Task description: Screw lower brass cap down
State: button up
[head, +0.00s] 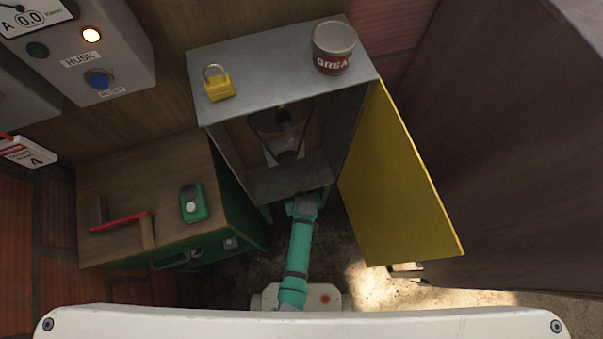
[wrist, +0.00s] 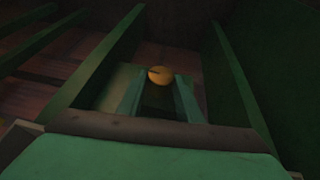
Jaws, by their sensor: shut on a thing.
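The lower brass cap (wrist: 160,75) shows in the wrist view as a small round orange-gold piece with a dark slot or mark on its left side. My gripper (wrist: 159,88) has its two fingers on either side of the cap and is shut on it. The fingers hide part of its sides, and whatever the cap sits on is dark and hard to make out. In the head view my arm runs up to the lower front of the grey cabinet (head: 260,66); my fingers and the cap are hidden there.
The cabinet's yellow door (head: 395,185) stands open at right. A belt and pulley (head: 287,140) show inside. A yellow padlock (head: 219,88) and grease tin (head: 334,48) stand on top. Green bars (wrist: 95,75) flank my gripper.

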jog(key=shift+w+d+m+g+y, duration=0.2)
jog(key=shift+d+g+y, duration=0.1)
jog(key=shift+y, duration=0.6)
jog(key=shift+w+d+m+g+y, duration=0.1)
jog(key=shift+d+m+g+y, duration=0.15)
jog(key=shift+y, duration=0.65)
jog(key=shift+s+a, duration=0.1)
jog(key=shift+s, duration=0.1)
jog(key=o, duration=1)
jog(key=shift+o, duration=0.2)
